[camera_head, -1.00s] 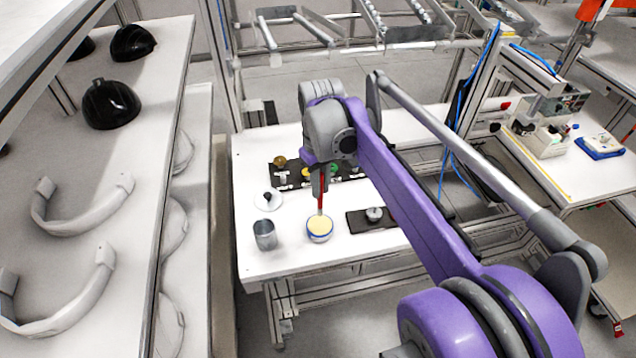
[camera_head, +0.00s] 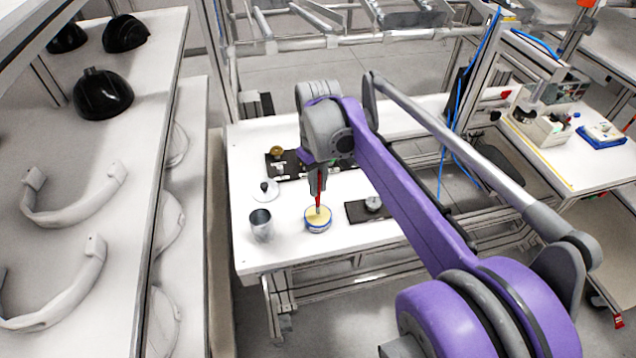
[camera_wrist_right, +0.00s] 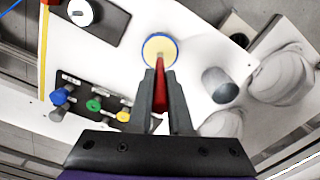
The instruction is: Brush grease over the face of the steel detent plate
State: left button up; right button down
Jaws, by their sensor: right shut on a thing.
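My right gripper (camera_head: 317,184) is shut on a red-handled brush (camera_head: 319,198) and holds it upright, pointing down. Below it stands a round tin (camera_head: 318,226) with a blue rim and pale yellow grease. In the right wrist view the fingers (camera_wrist_right: 160,76) grip the red handle (camera_wrist_right: 160,95), and the brush's end overlaps the grease in the tin (camera_wrist_right: 174,43). I cannot tell how deep it reaches. A steel disc (camera_head: 373,203), which looks like the detent plate, sits on a dark mat (camera_head: 358,213) right of the tin. My left gripper does not show.
A metal cup (camera_head: 261,226) stands left of the tin, with a white lid with a black knob (camera_head: 266,192) behind it. A dark board (camera_head: 287,166) with coloured knobs lies farther back, partly hidden by my arm. A shelf with black shells (camera_head: 101,95) rises at the left.

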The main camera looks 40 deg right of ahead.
jog(key=shift+f+b, duration=0.3)
jog(key=shift+f, duration=0.25)
dwell(0.4)
dwell(1.1)
jog(key=shift+r+p, duration=2.75)
jog(key=shift+r, duration=0.8)
jog(key=shift+s+f, duration=0.1)
jog(key=shift+f, duration=0.05)
